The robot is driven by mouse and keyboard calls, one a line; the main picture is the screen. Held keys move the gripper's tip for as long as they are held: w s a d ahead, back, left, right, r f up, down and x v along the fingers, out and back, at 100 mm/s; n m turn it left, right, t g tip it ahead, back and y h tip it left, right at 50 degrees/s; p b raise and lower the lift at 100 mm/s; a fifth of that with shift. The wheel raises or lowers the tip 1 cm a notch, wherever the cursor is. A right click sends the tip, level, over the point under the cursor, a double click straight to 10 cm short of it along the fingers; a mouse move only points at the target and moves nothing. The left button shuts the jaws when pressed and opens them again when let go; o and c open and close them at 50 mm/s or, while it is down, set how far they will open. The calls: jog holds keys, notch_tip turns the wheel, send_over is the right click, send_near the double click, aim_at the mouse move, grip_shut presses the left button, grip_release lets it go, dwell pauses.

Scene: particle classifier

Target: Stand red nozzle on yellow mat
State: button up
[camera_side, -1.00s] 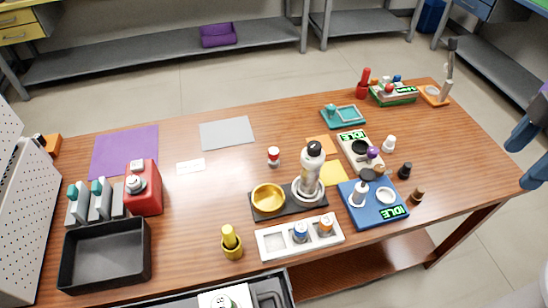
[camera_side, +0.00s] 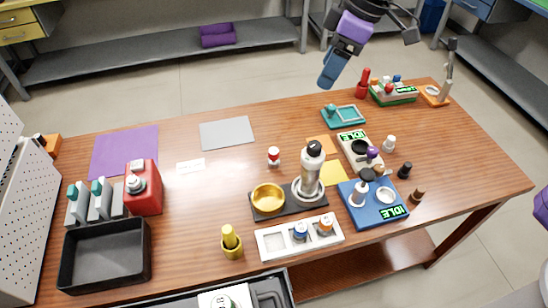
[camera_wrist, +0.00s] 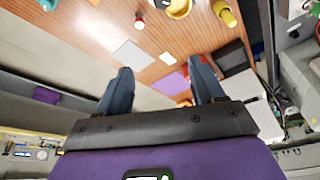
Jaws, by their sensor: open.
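The red nozzle (camera_side: 363,84) stands upright at the back right of the table, left of a green-edged device. The yellow mat (camera_side: 334,173) lies flat in the middle right, partly hidden by the white bottle and nearby devices. My gripper (camera_side: 330,72) is in the air beyond the table's back edge, to the left of the red nozzle in the picture and apart from it. In the wrist view my gripper (camera_wrist: 161,88) has its two blue fingers spread wide with nothing between them. I cannot make out the red nozzle or the yellow mat in the wrist view.
The white bottle (camera_side: 312,155) stands beside a gold bowl (camera_side: 268,199). A blue device (camera_side: 374,207) is in front. A yellow nozzle (camera_side: 231,243) stands at the front. The back middle is mostly clear.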

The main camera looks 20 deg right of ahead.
jog(key=w+a+f+t, duration=0.1)
jog(key=w+a+f, duration=0.1)
jog(key=w, duration=0.6)
send_near(277, 152)
jog(key=shift+y, duration=0.3)
jog(key=x, duration=0.7)
jog(key=shift+s+d+f, duration=0.1)
jog(key=shift+f, duration=0.05)
jog(key=shift+x, duration=2.65)
grip_shut()
